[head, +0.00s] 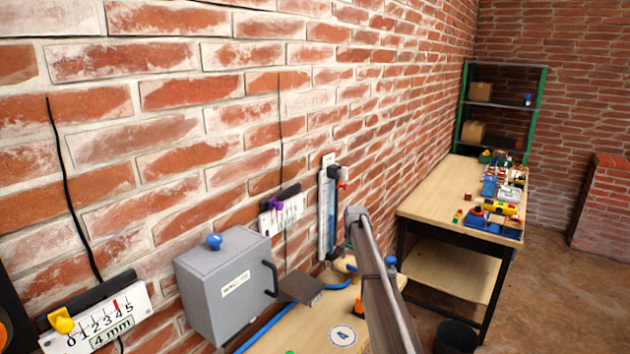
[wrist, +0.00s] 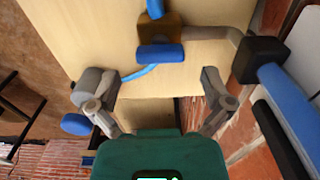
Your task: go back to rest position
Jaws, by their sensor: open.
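My gripper (wrist: 153,82) is open in the wrist view, with its two grey fingers spread apart and nothing between them. Beyond the fingertips, a brass-coloured block (wrist: 152,32) with a blue cylindrical handle (wrist: 160,53) sits over the pale wooden bench top (wrist: 90,40). A blue hose (wrist: 137,73) runs below it. In the head view my arm reaches up from the bottom edge, right of the grey wall box (head: 222,290); I cannot make out the gripper there.
The wall carries a yellow-knobbed gauge (head: 98,318) marked 4 mm, a purple-knobbed gauge (head: 282,212) and a blue-filled column (head: 328,215). A dark plate (head: 300,288) juts out beside the box. A cluttered table (head: 430,195), a shelf (head: 500,105) and a black bin (head: 456,337) stand right.

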